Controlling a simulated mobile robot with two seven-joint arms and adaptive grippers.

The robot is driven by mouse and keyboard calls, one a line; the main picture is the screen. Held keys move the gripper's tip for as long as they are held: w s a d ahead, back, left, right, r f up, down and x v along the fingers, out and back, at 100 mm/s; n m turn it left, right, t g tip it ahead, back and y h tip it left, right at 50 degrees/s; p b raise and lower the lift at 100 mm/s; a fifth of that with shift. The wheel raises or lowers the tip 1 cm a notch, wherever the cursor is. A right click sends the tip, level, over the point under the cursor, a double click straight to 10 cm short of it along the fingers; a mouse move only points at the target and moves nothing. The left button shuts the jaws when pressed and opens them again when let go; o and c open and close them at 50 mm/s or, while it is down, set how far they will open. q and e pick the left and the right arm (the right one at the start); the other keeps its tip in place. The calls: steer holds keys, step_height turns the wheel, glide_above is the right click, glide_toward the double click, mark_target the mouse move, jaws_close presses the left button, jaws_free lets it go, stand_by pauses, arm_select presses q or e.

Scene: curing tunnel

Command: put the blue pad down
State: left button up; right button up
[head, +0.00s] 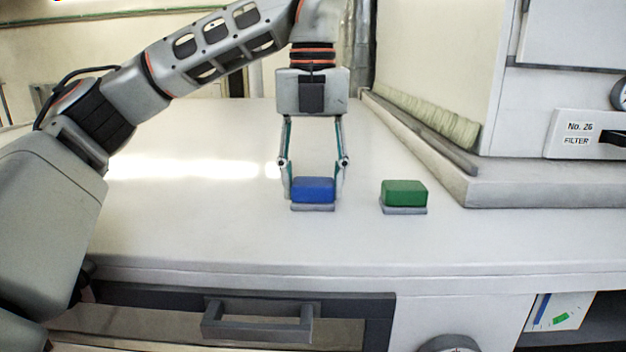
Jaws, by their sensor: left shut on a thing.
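The blue pad (313,189) is a blue block with a thin grey base plate beneath it. It is at or just above the white worktop, near the middle of the head view; I cannot tell whether it touches. My left gripper (313,186) points straight down from above, with one finger on each side of the blue pad, shut on it. The pad looks level. My right gripper is not in view.
A green block (404,193) on a similar grey base stands to the right of the blue pad on the worktop (220,230). A white housing labelled "No. 26 FILTER" (580,135) stands at the right. The worktop left of the pad is clear. A drawer handle (258,320) is below the front edge.

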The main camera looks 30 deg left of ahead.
mark_target(313, 181)
arm_select(q)
steer(key=o, duration=1.1)
steer(key=shift+f, duration=0.15)
steer(key=shift+c, duration=0.2)
step_height(313, 181, up, 12)
steer(key=shift+s, duration=0.1)
